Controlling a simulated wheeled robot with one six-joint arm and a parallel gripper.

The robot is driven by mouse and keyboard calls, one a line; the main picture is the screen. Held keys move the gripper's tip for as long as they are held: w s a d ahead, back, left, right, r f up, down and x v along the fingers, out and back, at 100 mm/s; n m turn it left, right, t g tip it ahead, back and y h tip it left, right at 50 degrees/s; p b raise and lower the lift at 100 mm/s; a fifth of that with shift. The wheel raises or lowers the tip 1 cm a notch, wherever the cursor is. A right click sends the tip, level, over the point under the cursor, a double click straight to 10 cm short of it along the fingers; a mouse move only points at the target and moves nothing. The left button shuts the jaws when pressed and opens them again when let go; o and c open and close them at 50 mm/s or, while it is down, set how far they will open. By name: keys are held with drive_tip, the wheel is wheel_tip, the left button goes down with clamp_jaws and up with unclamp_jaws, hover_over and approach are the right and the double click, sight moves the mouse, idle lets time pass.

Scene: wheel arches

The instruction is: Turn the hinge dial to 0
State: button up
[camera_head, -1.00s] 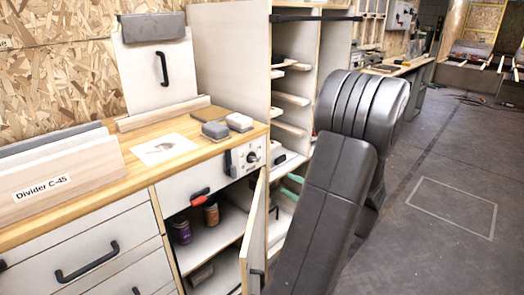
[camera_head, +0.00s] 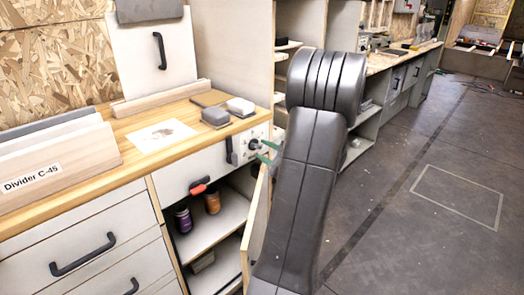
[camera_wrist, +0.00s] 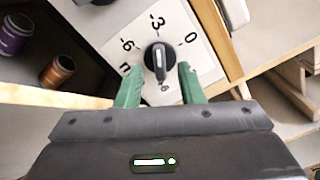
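The hinge dial (camera_wrist: 156,56) is a dark round knob with a raised grip bar, on a white plate (camera_wrist: 183,28) marked with numbers including 6, 3 and 0. The 0 is to the knob's upper right in the wrist view. The grip bar runs roughly up and down there; I cannot tell surely which end is the pointer. My gripper (camera_wrist: 159,84) has green fingers, open, one on each side just below the knob, with a gap to it. In the head view the dial (camera_head: 253,143) is on the cabinet front, with my gripper (camera_head: 268,152) close to its right.
A cabinet door (camera_head: 255,228) stands open below the dial, near my arm. A red-handled tool (camera_head: 200,186) and jars (camera_head: 212,202) are at the open compartment. A black handle (camera_head: 231,149) sits left of the dial. Grey and white blocks (camera_head: 240,107) lie on the countertop above.

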drive_tip(key=shift+x, duration=0.9)
drive_tip(key=shift+c, duration=0.2)
clamp_jaws()
drive_tip(key=shift+m, duration=0.3)
drive_tip(key=m+p, duration=0.2)
drive_tip(key=shift+r+m, duration=0.1)
drive_tip(key=shift+m, duration=0.2)
drive_tip(key=m+p, duration=0.2)
drive_tip(key=m, duration=0.1)
drive_tip(key=shift+m+p, duration=0.3)
drive_tip(key=shift+m, duration=0.1)
drive_tip(key=m+p, duration=0.3)
drive_tip(key=m, duration=0.1)
drive_tip(key=shift+m, duration=0.3)
drive_tip(key=shift+f, duration=0.2)
